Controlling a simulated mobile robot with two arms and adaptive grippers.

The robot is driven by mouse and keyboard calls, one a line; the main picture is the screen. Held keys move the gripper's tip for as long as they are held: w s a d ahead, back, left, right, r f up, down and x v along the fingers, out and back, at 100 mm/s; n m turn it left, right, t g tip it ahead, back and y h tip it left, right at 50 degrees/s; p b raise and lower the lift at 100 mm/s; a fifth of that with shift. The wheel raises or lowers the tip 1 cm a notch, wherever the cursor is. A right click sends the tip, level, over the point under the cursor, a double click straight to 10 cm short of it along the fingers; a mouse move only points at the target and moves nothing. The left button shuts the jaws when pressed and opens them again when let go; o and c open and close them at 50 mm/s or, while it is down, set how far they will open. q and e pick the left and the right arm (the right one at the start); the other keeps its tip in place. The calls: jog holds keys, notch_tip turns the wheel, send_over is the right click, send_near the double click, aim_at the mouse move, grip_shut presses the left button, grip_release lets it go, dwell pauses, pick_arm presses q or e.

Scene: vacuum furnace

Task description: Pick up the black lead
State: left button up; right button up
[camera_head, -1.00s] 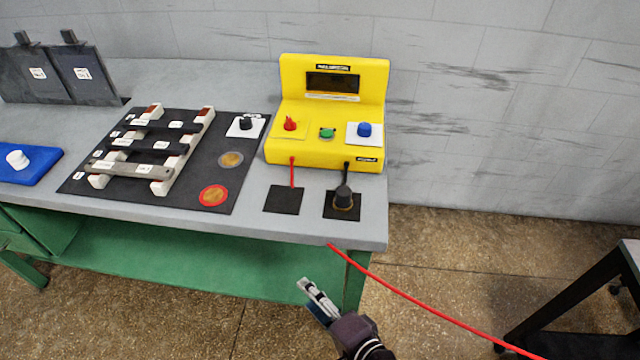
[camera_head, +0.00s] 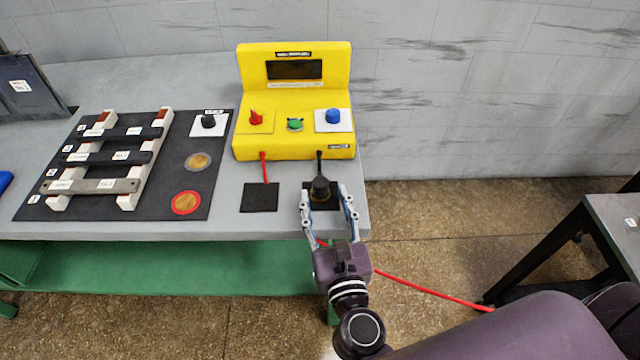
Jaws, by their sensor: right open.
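The black lead (camera_head: 320,188) has a dark knob-like end standing on a black square pad near the table's front right corner. Its short black cable (camera_head: 319,160) runs up to the front of the yellow meter box (camera_head: 294,137). My right gripper (camera_head: 328,197) is open, with one finger on the left and one on the right of the black lead's end. I cannot tell whether the fingers touch it. My left gripper is not in view.
A black board (camera_head: 170,195) with bars on white supports lies further left. A red cable (camera_head: 430,288) hangs over the floor. A dark-legged table (camera_head: 612,222) stands at right.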

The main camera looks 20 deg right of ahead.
aim_at(322, 189)
jog(key=w, duration=0.1)
jog(key=w+p, duration=0.1)
jog(key=w, duration=0.2)
jog(key=shift+d+r+p, duration=0.15)
jog(key=shift+r+p, duration=0.15)
jog(key=shift+r, duration=0.05)
jog(key=shift+w+f, duration=0.15)
jog(key=shift+w, duration=0.2)
grip_shut()
